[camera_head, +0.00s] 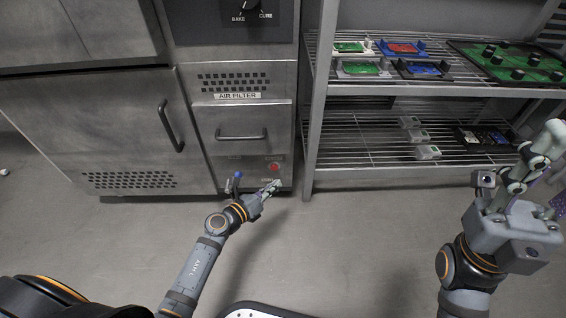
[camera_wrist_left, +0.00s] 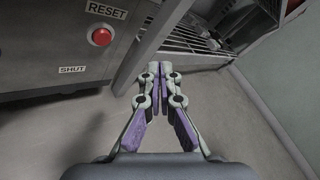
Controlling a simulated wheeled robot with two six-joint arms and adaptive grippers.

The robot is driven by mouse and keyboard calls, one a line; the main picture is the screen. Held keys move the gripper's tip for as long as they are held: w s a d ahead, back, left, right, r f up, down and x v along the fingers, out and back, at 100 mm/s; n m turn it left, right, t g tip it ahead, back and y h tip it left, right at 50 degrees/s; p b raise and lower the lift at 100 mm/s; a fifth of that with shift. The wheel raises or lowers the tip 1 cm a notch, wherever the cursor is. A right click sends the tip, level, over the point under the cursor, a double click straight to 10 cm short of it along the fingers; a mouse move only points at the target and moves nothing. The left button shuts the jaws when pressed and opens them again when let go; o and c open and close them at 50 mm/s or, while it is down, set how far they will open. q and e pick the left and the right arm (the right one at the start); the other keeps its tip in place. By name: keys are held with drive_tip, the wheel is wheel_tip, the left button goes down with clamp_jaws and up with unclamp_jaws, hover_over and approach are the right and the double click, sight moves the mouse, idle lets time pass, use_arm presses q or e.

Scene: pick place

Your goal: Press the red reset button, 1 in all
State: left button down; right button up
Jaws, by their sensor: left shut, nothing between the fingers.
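The red reset button (camera_head: 274,167) is on the lower front panel of the metal cabinet, below the drawer with the air filter label. In the left wrist view the red button (camera_wrist_left: 102,36) sits under a RESET label, up and left of my fingers. My left gripper (camera_head: 276,184) is shut and empty, just below the button in the head view. In the left wrist view its closed fingertips (camera_wrist_left: 160,68) point toward the shelf post, apart from the button. My right gripper (camera_head: 547,138) is at the right edge of the head view, in front of the shelf; its finger opening is unclear.
A blue-topped lever (camera_head: 236,176) stands out from the panel left of the button. A SHUT label (camera_wrist_left: 72,69) is below the button. A wire shelf (camera_head: 330,155) with trays and small parts stands to the right. The floor (camera_head: 350,240) between my arms is clear.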

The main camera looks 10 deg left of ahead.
sight(274, 167)
use_arm(q)
drive_tip(key=shift+m+g+y, duration=0.4)
drive_tip(key=shift+m+g, duration=0.4)
drive_tip(key=shift+m, duration=0.1)
drive_tip(key=f, duration=0.2)
drive_tip(key=s+f, duration=0.1)
drive_tip(key=f, duration=0.2)
drive_tip(key=shift+a, duration=0.2)
drive_tip(key=shift+w, duration=0.15)
drive_tip(key=w+a+b, duration=0.2)
drive_tip(key=w, duration=0.6)
drive_tip(key=shift+a, duration=0.15)
drive_tip(key=shift+w, duration=0.2)
drive_tip(key=shift+w+a, duration=0.1)
drive_tip(key=shift+w, duration=0.2)
